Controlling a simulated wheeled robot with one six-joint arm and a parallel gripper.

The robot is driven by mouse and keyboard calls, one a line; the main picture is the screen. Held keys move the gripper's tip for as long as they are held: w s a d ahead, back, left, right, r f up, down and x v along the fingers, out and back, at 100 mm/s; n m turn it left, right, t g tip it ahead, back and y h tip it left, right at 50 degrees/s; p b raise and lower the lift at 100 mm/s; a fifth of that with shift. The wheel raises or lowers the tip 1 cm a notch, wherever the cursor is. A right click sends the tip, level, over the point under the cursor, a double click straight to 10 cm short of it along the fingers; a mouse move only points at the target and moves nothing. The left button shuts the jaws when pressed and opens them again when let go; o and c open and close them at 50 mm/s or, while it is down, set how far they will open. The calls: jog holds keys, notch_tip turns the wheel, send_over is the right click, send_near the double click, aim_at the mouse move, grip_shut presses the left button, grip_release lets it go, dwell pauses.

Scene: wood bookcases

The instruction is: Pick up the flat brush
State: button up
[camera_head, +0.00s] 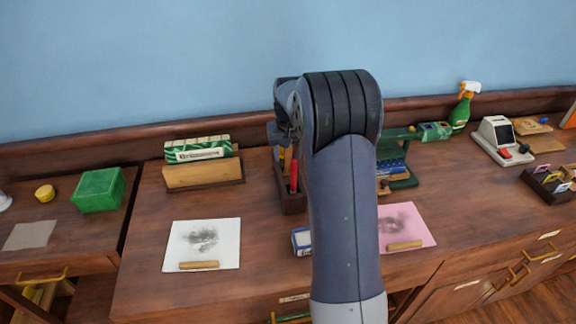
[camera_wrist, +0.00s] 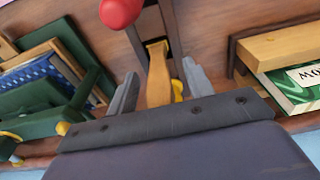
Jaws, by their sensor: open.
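A flat, yellow-orange handle (camera_wrist: 158,72), which looks like the flat brush, stands in a dark wooden holder (camera_head: 291,203) on the desk. In the wrist view it is between the two fingers of my gripper (camera_wrist: 158,88), which is open, with gaps visible on both sides. Its lower end is hidden behind the gripper body. In the head view a bit of yellow-orange (camera_head: 282,158) shows at the holder's back, beside my arm. My arm hides most of the gripper there.
A red-tipped tool (camera_head: 294,176) stands in the same holder, close to the gripper. A green stand (camera_wrist: 65,65) with a blue item is on one side, a wooden block with a green-and-white box (camera_head: 198,152) on the other. White paper (camera_head: 202,235) lies in front.

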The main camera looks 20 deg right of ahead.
jog(key=shift+f, duration=0.35)
jog(key=shift+c, duration=0.2)
grip_shut()
